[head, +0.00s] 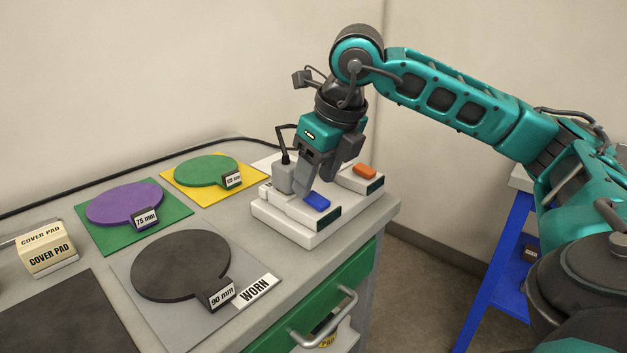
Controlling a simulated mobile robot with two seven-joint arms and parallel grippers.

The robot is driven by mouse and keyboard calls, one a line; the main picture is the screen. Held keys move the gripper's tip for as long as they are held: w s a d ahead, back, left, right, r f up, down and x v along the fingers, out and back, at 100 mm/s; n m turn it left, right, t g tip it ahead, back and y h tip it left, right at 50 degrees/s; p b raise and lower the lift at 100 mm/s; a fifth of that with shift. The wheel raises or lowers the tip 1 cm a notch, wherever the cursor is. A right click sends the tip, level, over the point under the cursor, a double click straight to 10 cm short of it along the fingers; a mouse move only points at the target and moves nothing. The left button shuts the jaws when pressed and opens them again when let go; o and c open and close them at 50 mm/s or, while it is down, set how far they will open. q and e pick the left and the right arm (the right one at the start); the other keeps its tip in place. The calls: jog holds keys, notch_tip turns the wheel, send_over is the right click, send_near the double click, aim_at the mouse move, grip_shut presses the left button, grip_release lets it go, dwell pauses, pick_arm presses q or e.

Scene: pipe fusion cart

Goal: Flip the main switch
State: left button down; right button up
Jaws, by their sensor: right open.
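A white power strip box (290,228) lies at the right end of the cart top. It carries a blue rocker switch (317,202) at the front and an orange-red rocker switch (364,171) at the back right. A grey plug (285,176) with a black cable sits on its left part. My right gripper (318,187) points down over the box, open, with its fingertips close to the blue switch. I cannot tell whether a finger touches it. Which switch is the main one is not legible. My left gripper is not in view.
Purple (125,205), green (206,170) and dark grey (181,265) discs lie on mats to the left, with a "WORN" label (255,290). A cover pad box (47,250) stands farther left. A green drawer (300,325) is below; a blue stand (492,275) is at right.

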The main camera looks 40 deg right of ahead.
jog(key=p+v, duration=0.2)
jog(key=v, duration=0.8)
jog(key=shift+r, duration=0.2)
jog(key=shift+s, duration=0.15)
